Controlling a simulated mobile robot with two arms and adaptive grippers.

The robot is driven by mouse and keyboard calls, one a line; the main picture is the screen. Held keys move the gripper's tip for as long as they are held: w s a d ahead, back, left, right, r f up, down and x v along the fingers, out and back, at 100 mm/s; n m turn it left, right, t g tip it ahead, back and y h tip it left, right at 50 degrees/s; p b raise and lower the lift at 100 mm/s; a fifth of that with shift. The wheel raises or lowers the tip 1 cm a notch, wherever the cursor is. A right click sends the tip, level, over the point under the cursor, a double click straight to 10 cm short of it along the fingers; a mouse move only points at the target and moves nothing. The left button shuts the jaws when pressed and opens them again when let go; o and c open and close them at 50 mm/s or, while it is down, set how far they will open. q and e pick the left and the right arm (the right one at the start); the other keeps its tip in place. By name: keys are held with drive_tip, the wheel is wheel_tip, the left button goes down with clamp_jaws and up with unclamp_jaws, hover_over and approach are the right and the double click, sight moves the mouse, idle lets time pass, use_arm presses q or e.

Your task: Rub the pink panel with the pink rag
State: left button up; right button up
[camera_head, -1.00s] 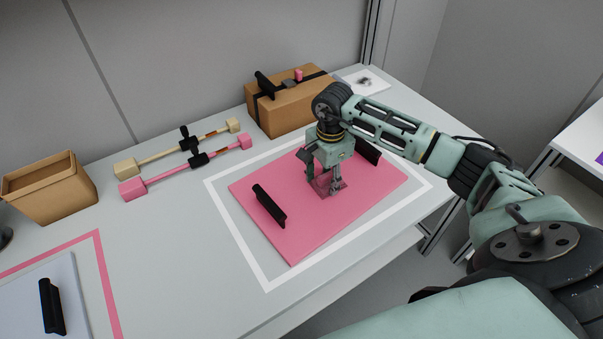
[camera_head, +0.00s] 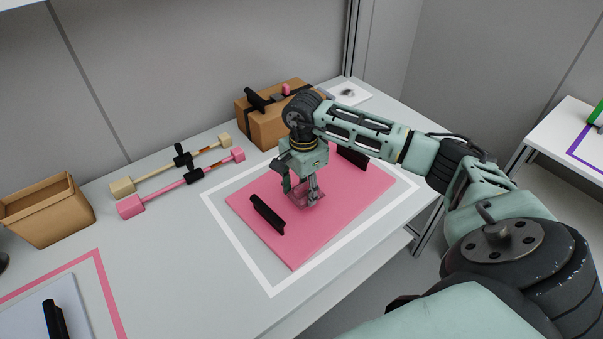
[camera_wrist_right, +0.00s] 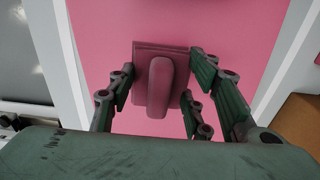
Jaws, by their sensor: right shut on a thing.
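The pink panel (camera_head: 300,242) lies flat inside a white outlined frame on the table, with a black handle (camera_head: 267,214) at its left and another (camera_head: 352,157) at its far right. My right gripper (camera_head: 305,192) points down over the panel's middle and is shut on the pink rag (camera_head: 308,202). In the right wrist view the rag (camera_wrist_right: 178,53) is a darker pink square with a raised grip between the fingers. It appears to lie on the panel; exact contact is hard to tell. My left gripper is not in view.
A cardboard box (camera_head: 262,129) with a black strap stands behind the panel. Two rods with block ends, one pink (camera_head: 165,194) and one cream (camera_head: 158,174), lie to the left. An open brown bin (camera_head: 48,220) and a white panel (camera_head: 30,312) are further left.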

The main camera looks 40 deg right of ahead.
wheel_tip(320, 180, up, 2)
drive_tip(key=shift+r+p, duration=0.1)
drive_tip(key=shift+p, duration=0.35)
drive_tip(key=shift+r+p, duration=0.7)
drive_tip(key=shift+r, duration=0.55)
